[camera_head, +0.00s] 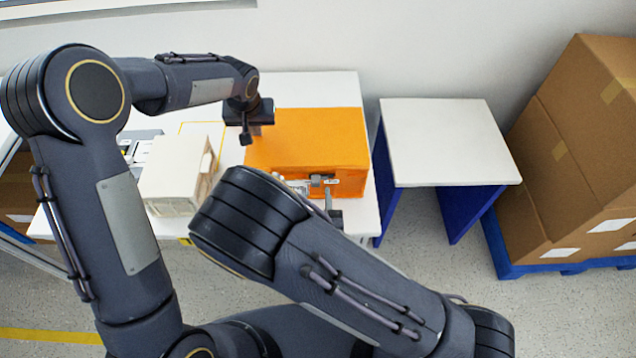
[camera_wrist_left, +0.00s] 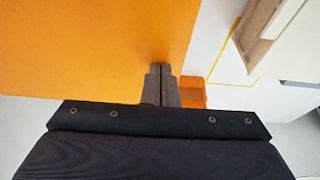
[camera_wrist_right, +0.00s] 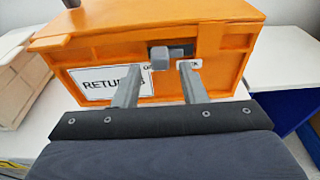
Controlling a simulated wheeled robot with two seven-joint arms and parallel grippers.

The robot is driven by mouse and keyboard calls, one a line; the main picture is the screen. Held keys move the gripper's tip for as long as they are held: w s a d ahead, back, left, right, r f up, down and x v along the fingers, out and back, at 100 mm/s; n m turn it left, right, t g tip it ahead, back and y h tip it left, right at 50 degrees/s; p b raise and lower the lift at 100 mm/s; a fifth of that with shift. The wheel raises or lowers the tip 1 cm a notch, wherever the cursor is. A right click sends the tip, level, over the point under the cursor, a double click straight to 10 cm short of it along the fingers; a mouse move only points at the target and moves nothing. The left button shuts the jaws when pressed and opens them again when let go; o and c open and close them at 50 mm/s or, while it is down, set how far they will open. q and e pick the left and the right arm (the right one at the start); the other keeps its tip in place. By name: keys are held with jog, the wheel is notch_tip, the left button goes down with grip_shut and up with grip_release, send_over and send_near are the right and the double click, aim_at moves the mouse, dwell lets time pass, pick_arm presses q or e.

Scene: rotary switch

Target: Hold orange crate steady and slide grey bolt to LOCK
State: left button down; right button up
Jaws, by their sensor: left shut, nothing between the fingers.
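The orange crate (camera_head: 310,135) stands on the white table, its RETURNS label showing in the right wrist view (camera_wrist_right: 105,83). The grey bolt (camera_wrist_right: 162,57) is on the crate's front face; it also shows in the head view (camera_head: 320,180). My right gripper (camera_wrist_right: 160,68) is open in front of the crate, a finger on each side of the bolt's knob. Contact there cannot be told. The fingers partly cover the bolt's lettering.
A pale open box (camera_head: 172,172) stands left of the crate. A white side table with blue legs (camera_head: 445,145) is at the right. Brown cartons (camera_head: 570,150) are stacked on a blue pallet at the far right. My right arm hides part of the table front.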

jog(key=shift+w+f, duration=0.2)
jog(key=shift+w, duration=0.65)
grip_shut()
